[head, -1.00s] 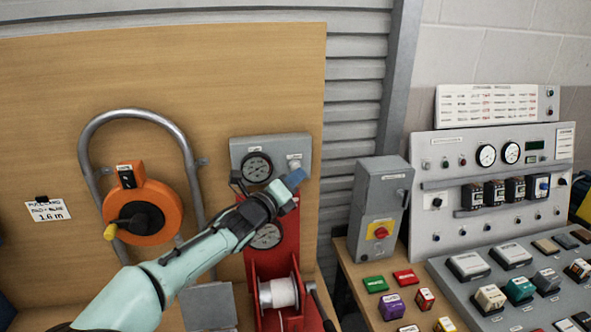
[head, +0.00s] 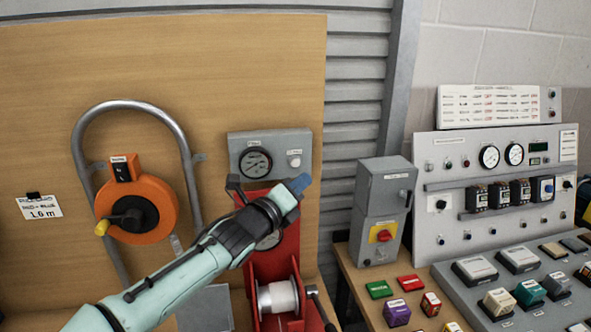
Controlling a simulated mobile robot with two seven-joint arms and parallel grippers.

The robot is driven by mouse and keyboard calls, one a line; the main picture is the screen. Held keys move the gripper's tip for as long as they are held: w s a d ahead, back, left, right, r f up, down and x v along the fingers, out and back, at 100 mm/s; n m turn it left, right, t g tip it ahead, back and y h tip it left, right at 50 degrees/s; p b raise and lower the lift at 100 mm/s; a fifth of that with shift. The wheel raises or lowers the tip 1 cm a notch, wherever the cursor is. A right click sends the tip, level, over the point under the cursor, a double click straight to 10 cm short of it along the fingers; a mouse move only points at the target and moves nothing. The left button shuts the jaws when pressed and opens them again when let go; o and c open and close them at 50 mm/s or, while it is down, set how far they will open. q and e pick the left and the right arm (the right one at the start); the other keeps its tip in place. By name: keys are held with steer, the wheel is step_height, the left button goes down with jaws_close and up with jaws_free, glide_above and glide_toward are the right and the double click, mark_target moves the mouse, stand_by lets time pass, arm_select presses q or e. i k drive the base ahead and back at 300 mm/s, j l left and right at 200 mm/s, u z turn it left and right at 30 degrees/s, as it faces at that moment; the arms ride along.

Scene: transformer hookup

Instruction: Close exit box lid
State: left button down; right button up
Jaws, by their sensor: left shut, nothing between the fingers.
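My left gripper (head: 299,184) is in the middle of the head view, with blue fingertips held together and nothing between them. It is in front of the red stand, just below the grey gauge box. Which thing is the exit box is not clear. A grey metal box (head: 382,205) with a red and yellow switch stands on the bench right of the gripper, and its front looks closed. A flat grey panel (head: 206,308) shows at the bottom, partly behind my left arm. My right gripper is not in view.
A grey gauge box (head: 270,150) is on the wooden board above a red stand with a white spool (head: 278,297). An orange reel (head: 140,209) is at left. A control panel (head: 490,195) and several coloured blocks fill the right bench.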

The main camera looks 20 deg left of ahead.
mark_target(209, 310)
steer(key=k+l, duration=0.8)
steer(key=l, duration=0.1)
